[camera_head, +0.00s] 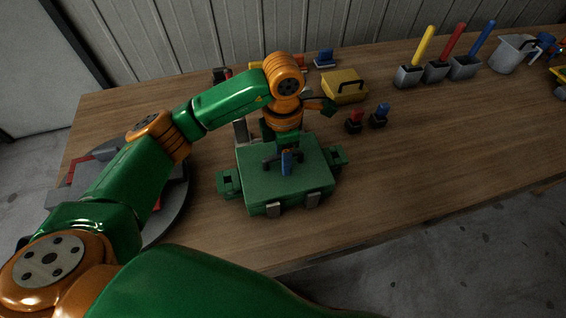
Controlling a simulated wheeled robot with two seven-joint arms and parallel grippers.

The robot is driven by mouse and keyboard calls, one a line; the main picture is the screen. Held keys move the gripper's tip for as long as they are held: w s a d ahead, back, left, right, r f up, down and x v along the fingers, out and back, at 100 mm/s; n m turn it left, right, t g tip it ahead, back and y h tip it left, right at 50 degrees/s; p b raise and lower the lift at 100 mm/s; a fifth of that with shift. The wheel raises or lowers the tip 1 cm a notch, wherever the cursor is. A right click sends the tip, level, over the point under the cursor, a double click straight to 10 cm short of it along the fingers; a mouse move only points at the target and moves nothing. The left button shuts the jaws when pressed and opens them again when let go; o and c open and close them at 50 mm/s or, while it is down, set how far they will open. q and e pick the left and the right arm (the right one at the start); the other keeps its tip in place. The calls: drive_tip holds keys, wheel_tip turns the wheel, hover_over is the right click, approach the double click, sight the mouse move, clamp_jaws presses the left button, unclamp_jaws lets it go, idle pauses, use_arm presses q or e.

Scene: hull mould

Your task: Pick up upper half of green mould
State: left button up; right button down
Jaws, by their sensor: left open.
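The green mould (306,183) is a closed box on the wooden table, with side lugs and metal clasps on its front. A dark handle (270,160) stands on top of its upper half. My left gripper (287,161) points down over the middle of the lid at the handle, its jaws open. One bluish finger shows in front of the handle. The arm and wrist hide the other finger and the mould's back edge, so I cannot tell whether the jaws touch the handle. My right gripper is not in view.
A yellow mould (340,91) with a dark handle stands behind. Small red (355,121) and blue (379,116) pieces are to the right. Holders with coloured sticks (437,71) and a grey jug (509,54) stand at back right. The table's front right is clear.

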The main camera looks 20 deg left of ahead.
use_arm(q)
clamp_jaws()
drive_tip(key=shift+w, duration=0.1)
idle(1.2)
